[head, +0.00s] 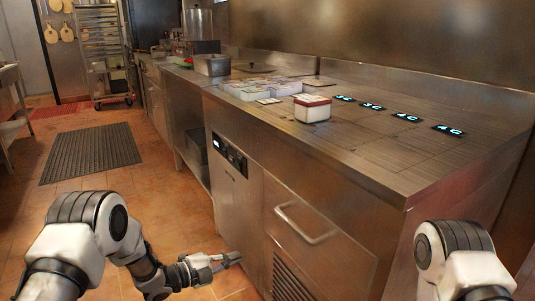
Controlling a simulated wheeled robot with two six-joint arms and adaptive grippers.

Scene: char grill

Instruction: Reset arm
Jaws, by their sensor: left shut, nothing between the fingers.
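My left gripper (232,258) is low in front of the steel counter, beside its lower front panel, and looks shut and empty. My left arm comes in from the lower left, bent down and then to the right. Only a joint of my right arm shows at the lower right, and its gripper is out of the picture.
The steel counter (400,180) fills the right side, with a handle (305,226) jutting from its front. Several small trays (250,90) and lit displays (407,117) are on top. A dark floor mat (92,150) and a wheeled rack (103,55) lie left. The tiled floor between is clear.

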